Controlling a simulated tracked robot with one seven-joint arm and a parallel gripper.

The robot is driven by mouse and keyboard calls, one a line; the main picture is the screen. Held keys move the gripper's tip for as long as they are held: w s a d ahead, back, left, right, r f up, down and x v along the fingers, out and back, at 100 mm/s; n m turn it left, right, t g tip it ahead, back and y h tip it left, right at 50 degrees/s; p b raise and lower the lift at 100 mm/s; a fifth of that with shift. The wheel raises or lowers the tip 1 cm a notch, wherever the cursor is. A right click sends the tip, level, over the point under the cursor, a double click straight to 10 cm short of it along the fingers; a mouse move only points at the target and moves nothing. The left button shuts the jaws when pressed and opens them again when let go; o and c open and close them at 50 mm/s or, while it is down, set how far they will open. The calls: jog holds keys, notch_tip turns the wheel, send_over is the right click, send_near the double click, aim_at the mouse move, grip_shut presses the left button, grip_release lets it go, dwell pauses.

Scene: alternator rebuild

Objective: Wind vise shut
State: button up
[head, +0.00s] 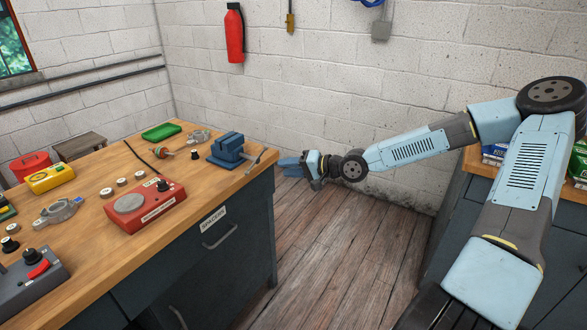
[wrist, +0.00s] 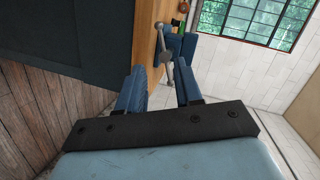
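The blue vise (head: 229,148) sits on the workbench near its right end, with a grey handle bar (head: 255,161) on the side facing my gripper. My gripper (head: 285,165) is just off the bench edge, to the right of the handle, with a small gap between them. In the wrist view my gripper (wrist: 161,84) has its two blue fingers spread apart. The handle bar (wrist: 168,68) shows beyond and between them, and part of the vise (wrist: 188,47) shows behind it. Nothing is held. The vise jaws' gap is too small to make out.
The wooden workbench (head: 95,180) carries a red tester box (head: 145,208), a green tray (head: 161,131), a yellow meter (head: 50,177) and several small parts. The wooden floor (head: 330,245) right of the bench is clear. A brick wall (head: 330,90) stands behind.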

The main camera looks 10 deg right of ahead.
jog(key=shift+s+d+r, duration=0.2)
jog(key=shift+s+d, duration=0.1)
jog(key=shift+d, duration=0.3)
jog(key=shift+f, duration=0.1)
jog(key=s+d+f+n+g+h, duration=0.2)
jog(key=s+f+h, duration=0.2)
jog(key=f+h, duration=0.25)
jog(key=s+d+r+n+g+h, duration=0.1)
jog(key=s+d+r+h, duration=0.3)
jog(key=d+h, duration=0.3)
jog(key=s+d+r+m+t+h, duration=0.1)
jog(key=s+d+r, duration=0.2)
jog(key=s+r, duration=0.6)
jog(key=s+d+r+h, duration=0.1)
jog(key=s+d+r, duration=0.4)
jog(key=r, duration=0.7)
jog(key=s+a+r+y, duration=0.1)
jog(key=s+r, duration=0.3)
jog(key=s, duration=0.7)
jog(key=shift+a+r+t+y, duration=0.25)
jog(key=shift+a+t+y, duration=0.15)
jog(key=shift+y, duration=0.15)
